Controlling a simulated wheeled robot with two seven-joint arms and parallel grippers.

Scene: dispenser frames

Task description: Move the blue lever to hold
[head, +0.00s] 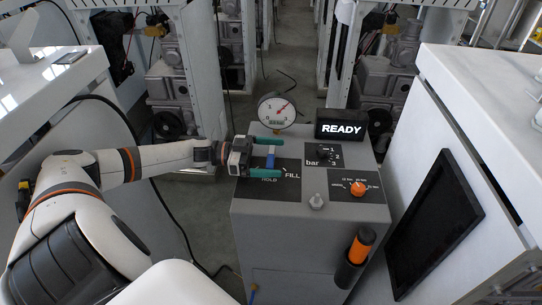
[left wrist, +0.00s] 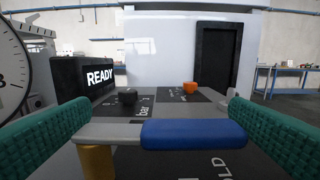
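The blue lever (head: 270,158) is on the top panel of the grey dispenser, by the HOLD and FILL labels (head: 292,175). Its blue grip (left wrist: 193,134) spans the middle of the left wrist view, on a grey bar joined to a brass-coloured post (left wrist: 97,162). My left gripper (head: 267,157) has its two green fingers wide apart, one on each side of the lever. My right gripper is not in view.
The dispenser (head: 290,225) also carries a round gauge (head: 276,111), a READY display (head: 342,129), a black bar knob (head: 325,152) and an orange knob (head: 357,188). An orange-and-black handle (head: 357,250) hangs on its front. A white cabinet (head: 480,120) stands close on the right.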

